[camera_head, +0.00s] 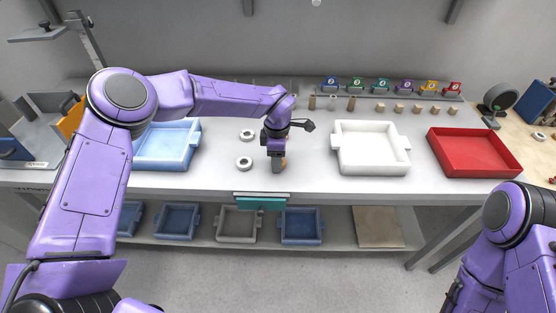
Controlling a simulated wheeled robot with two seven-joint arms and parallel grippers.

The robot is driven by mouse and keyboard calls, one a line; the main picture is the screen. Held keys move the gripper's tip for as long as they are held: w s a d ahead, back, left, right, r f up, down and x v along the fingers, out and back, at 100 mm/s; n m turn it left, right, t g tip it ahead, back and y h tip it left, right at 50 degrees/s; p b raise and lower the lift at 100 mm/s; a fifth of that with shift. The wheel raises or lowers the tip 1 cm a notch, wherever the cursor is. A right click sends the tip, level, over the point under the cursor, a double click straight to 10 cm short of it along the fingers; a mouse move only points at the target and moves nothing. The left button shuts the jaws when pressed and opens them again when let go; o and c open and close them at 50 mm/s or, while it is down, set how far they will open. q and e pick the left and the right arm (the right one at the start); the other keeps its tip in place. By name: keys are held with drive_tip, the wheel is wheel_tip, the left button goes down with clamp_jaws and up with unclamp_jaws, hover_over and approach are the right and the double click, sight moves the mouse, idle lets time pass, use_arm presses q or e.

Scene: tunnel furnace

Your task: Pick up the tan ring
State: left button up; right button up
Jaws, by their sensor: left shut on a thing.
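My left gripper (279,163) points down over the middle of the table, near its front edge. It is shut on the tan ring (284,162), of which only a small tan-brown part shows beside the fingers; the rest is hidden. I cannot tell whether the ring still touches the table. Two white rings (244,163) and (247,135) lie on the table just left of the gripper. At the lower right my right arm shows, but its gripper cannot be made out.
A blue tray (168,164) stands left, a white tray (371,169) right of the gripper, and a red tray (473,171) farther right. Several small tan blocks (399,109) and numbered coloured holders (382,85) line the back. A lower shelf (340,238) holds more trays.

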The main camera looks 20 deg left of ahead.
use_arm(q)
drive_tip(key=shift+r, duration=0.4)
drive_tip(key=s+d+r+b, duration=0.5)
drive_tip(key=s+d+r, duration=0.1)
drive_tip(key=s+r, duration=0.6)
drive_tip(key=shift+s+d, duration=0.15)
drive_tip(key=shift+d, duration=0.2)
